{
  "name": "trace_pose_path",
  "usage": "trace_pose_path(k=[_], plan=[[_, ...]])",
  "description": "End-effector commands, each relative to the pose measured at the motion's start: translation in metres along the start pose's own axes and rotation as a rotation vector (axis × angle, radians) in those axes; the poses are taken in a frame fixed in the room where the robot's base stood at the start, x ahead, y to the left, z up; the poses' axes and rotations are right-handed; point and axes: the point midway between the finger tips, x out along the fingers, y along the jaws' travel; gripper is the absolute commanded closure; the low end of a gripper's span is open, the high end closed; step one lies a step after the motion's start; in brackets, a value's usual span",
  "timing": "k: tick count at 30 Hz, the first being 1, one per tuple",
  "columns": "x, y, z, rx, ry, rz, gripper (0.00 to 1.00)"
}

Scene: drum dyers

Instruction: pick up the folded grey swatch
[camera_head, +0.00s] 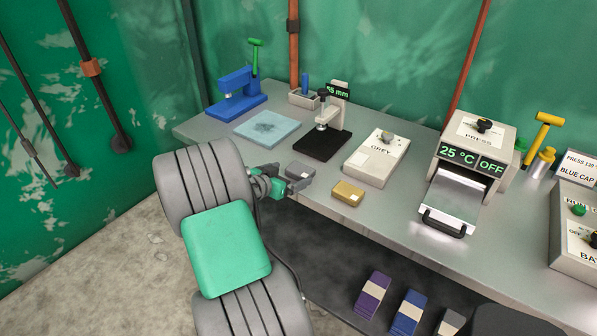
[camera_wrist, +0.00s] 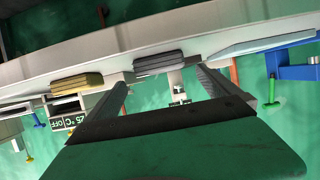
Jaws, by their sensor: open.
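The folded grey swatch (camera_head: 299,169) lies flat near the front edge of the steel bench, to the left of a folded tan swatch (camera_head: 347,192). My gripper (camera_head: 296,185) is just in front of the grey swatch, at the bench edge, and looks empty. In the wrist view, which is upside down, the grey swatch (camera_wrist: 158,61) shows as a dark layered stack ahead, between and beyond the two spread fingers of my gripper (camera_wrist: 163,82). Whether a finger touches the swatch cannot be told.
Behind the swatch stand a thickness gauge (camera_head: 325,133) and a box marked GREY (camera_head: 377,158). A pale blue pad (camera_head: 266,129) and a blue press (camera_head: 236,92) are at left, a heat press (camera_head: 469,170) at right.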

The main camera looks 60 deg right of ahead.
Motion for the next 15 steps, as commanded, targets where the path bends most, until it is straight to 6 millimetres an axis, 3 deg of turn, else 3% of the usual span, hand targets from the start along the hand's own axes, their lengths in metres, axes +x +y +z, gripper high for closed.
trace_pose_path(k=[10,15], plan=[[0.057,0.002,-0.003,0.000,-0.004,0.004,0.00],[0.067,0.000,-0.002,0.000,-0.004,0.000,0.00]])
